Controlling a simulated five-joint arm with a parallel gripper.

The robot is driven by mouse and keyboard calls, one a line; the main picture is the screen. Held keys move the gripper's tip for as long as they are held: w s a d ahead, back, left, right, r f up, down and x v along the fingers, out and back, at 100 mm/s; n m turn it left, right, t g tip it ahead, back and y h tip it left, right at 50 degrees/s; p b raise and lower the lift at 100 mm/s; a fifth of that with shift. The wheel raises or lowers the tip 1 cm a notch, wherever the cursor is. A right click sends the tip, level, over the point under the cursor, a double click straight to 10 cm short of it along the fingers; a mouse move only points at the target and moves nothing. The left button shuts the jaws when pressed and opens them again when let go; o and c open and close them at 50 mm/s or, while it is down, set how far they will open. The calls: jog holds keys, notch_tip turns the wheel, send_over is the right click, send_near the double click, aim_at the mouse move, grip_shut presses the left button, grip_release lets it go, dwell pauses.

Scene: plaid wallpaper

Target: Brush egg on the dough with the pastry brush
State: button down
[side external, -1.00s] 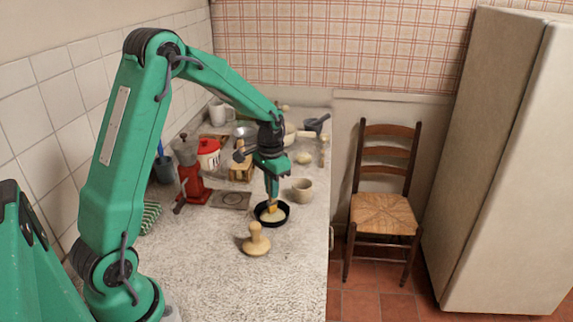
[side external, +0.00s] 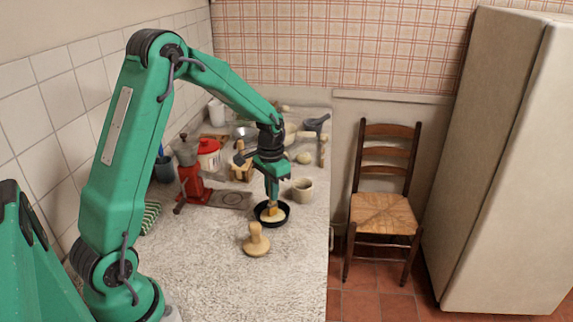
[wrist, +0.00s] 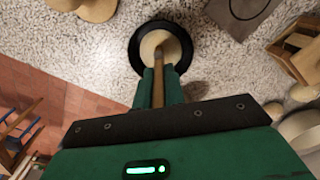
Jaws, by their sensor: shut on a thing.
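The dough (side external: 266,216) is a pale round piece in a small black pan (side external: 286,218) on the counter. In the wrist view the dough (wrist: 150,42) lies inside the black pan (wrist: 136,45). My gripper (side external: 272,200) points down over the pan. It is shut on the pastry brush (side external: 274,210), whose yellowish head is at the dough. In the wrist view the brush's wooden handle (wrist: 158,80) stands between my gripper's fingers (wrist: 158,88). I cannot tell whether the bristles touch the dough. No egg is clearly recognisable.
A wooden stamp-like tool (side external: 257,242) stands in front of the pan. A beige cup (side external: 303,190) is behind it to the right. The front counter is clear.

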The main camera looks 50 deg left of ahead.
jog(key=shift+d, duration=0.15)
jog(key=shift+d, duration=0.5)
jog(key=shift+a, duration=0.2)
jog(key=shift+a, duration=1.15)
jog(key=shift+d, duration=0.15)
jog(key=shift+d, duration=1.2)
jog(key=shift+a, duration=0.15)
jog(key=shift+a+f, duration=0.1)
jog(key=shift+a, duration=1.1)
